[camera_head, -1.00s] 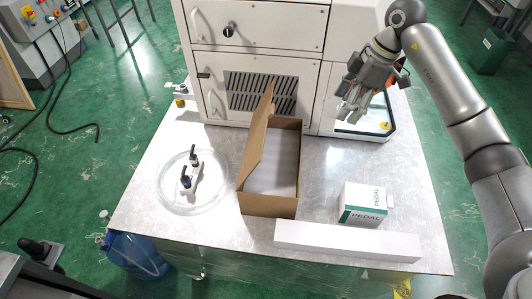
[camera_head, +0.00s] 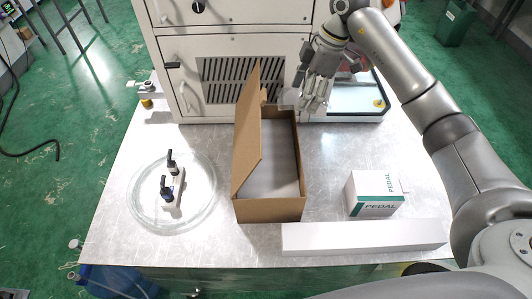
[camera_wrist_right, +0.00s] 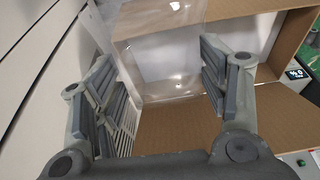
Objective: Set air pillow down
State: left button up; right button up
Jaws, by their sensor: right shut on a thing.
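My right gripper (camera_head: 315,104) is at the far right edge of the open cardboard box (camera_head: 268,208). A clear, see-through air pillow (camera_wrist_right: 165,62) sits between its fingers (camera_wrist_right: 158,85) in the right wrist view, with the cardboard close behind it. In the head view the pillow (camera_head: 288,98) shows faintly beside the fingers, near the box's far end. The gripper is shut on the pillow. The box stands with its left flap raised and a pale sheet-like surface inside. My left gripper is in neither view.
A white and green PEDAL box (camera_head: 375,194) and a long white box (camera_head: 363,237) lie right of the cardboard box on the metal table (camera_head: 335,165). A round clear dish (camera_head: 200,200) with a black-handled fitting (camera_head: 172,188) is at left. The machine (camera_head: 230,50) stands behind.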

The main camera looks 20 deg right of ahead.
jog(key=s+a+f+p, duration=0.2)
jog(key=s+a, duration=0.1)
jog(key=a, duration=0.3)
jog(key=p, duration=0.2)
send_near(265, 158)
jog(key=shift+w+a+f, duration=0.25)
jog(key=shift+w+f, duration=0.15)
jog(key=shift+f, duration=0.35)
jog(key=shift+a+f, duration=0.1)
jog(key=shift+f, duration=0.15)
jog(key=x, duration=0.2)
jog(key=p+x, duration=0.1)
jog(key=shift+s+f, duration=0.35)
jog(key=shift+f, duration=0.1)
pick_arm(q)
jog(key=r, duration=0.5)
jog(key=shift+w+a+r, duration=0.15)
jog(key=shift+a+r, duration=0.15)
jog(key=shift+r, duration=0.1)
pick_arm(e)
jog(key=shift+f, duration=0.15)
jog(key=o, duration=0.8)
jog(key=shift+f, duration=0.1)
jog(key=shift+c, duration=0.2)
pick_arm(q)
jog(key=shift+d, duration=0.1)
